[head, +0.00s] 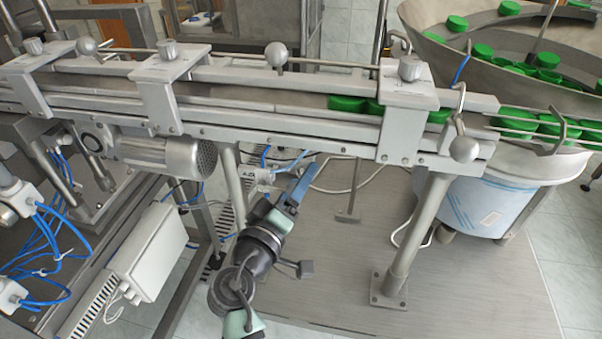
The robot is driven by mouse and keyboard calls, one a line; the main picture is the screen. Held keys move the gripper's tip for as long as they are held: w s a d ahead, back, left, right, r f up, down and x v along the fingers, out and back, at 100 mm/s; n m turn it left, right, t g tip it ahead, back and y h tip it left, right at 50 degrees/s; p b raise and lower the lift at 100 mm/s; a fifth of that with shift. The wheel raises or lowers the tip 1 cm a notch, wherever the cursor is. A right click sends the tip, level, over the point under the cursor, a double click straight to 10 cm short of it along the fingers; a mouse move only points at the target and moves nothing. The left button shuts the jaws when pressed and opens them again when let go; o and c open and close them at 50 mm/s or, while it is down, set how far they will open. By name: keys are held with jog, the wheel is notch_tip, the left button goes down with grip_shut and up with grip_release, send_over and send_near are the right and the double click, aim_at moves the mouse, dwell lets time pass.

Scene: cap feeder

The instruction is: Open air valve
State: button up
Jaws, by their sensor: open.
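A small pale fitting with blue tubing (263,178) sits below the conveyor, near the middle of the view. It looks like the air valve, but its handle and position are too small to make out. My gripper (291,192) reaches up from below, just right of and very near this fitting. A blue-grey part shows at its tip. The jaws are open, and nothing is seen held between them. My wrist hides part of the space under the fitting, and I cannot tell whether the gripper touches it.
The conveyor (270,117) runs overhead, with green caps (347,103) on its right part. A support leg (416,220) stands at right. A white box (150,252) and blue hoses are at left. The floor plate (345,250) right of my arm is mostly clear.

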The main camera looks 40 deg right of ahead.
jog(key=shift+w+d, duration=0.25)
jog(key=shift+d, duration=0.3)
grip_shut()
dwell(1.1)
